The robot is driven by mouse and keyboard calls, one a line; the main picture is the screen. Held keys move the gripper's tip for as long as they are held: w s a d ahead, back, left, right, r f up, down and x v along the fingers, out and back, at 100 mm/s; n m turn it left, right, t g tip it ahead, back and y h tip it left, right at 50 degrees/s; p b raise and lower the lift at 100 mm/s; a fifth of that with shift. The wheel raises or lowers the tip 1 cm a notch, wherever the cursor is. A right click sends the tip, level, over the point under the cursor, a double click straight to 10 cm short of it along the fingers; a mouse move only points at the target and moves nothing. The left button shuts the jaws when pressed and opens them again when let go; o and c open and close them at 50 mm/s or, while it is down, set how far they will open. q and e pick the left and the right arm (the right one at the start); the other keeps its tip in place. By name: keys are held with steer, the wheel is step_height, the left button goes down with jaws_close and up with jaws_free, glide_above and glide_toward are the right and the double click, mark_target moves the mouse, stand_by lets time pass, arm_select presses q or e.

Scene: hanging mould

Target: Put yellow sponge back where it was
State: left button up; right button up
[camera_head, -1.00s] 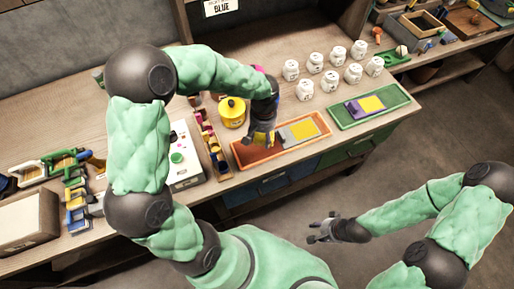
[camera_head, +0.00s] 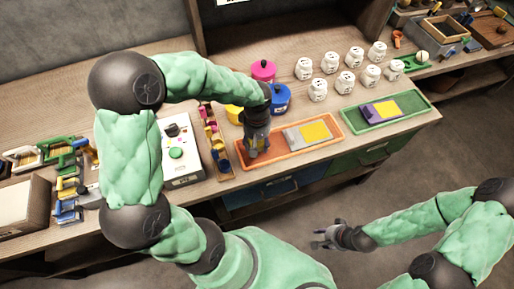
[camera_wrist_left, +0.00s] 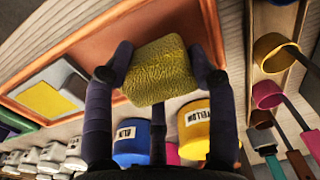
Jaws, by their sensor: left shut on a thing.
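In the head view my left gripper (camera_head: 256,150) points down over the left end of the orange tray (camera_head: 284,168); there the sponge is mostly hidden by the fingers. In the wrist view the sponge appears over the tray's bare floor and rim; I cannot tell whether it touches the tray. My right gripper (camera_head: 325,238) appears open and empty, away from the bench front.
A grey-and-yellow flat piece (camera_head: 308,133) lies in the orange tray's right part. A green tray (camera_head: 388,112) with a purple-and-yellow piece stands to the right. Pink (camera_head: 263,70) and blue (camera_head: 280,98) pots, a tool rack (camera_head: 215,140) and several white jars (camera_head: 330,62) stand close by.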

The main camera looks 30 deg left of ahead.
arm_select(q)
steer(key=shift+f+b, duration=0.4)
steer(key=shift+f, duration=1.25)
steer(key=shift+f, duration=0.2)
steer(key=o, duration=1.1)
steer(key=shift+r, duration=0.15)
steer(key=shift+r, duration=0.15)
step_height(320, 180, up, 12)
steer(key=p, duration=0.4)
